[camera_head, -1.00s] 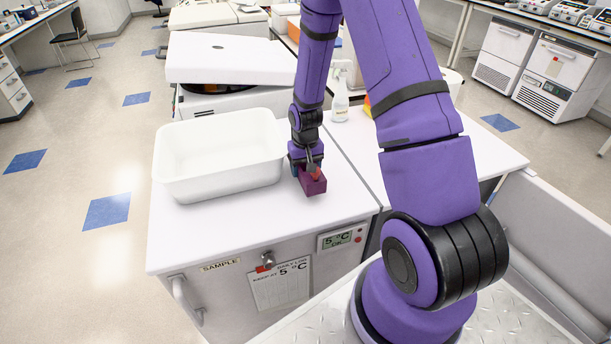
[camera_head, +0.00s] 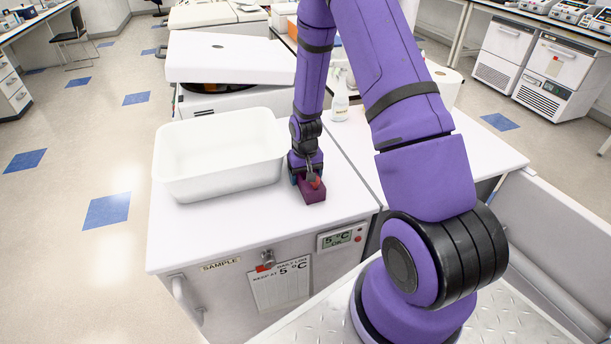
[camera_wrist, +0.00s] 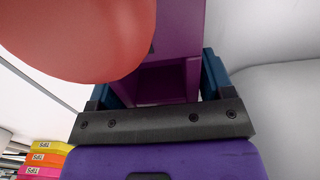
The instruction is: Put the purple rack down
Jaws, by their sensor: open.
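The purple rack (camera_head: 313,193) is on the white bench top, just right of the white tub. My gripper (camera_head: 309,180) is right over it, pointing down, with its jaws open. In the wrist view the rack (camera_wrist: 165,84) lies between the two blue fingers (camera_wrist: 158,85) of my gripper. A rounded red thing (camera_wrist: 80,35) fills the upper left of the wrist view and hides part of the rack; in the head view a small red spot shows at the rack's top. Whether the fingers touch the rack's sides I cannot tell.
The white tub (camera_head: 222,183) stands close to the left of my gripper. The bench top (camera_head: 250,225) is clear in front of the rack. Colored boxes (camera_wrist: 42,158) show in the wrist view.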

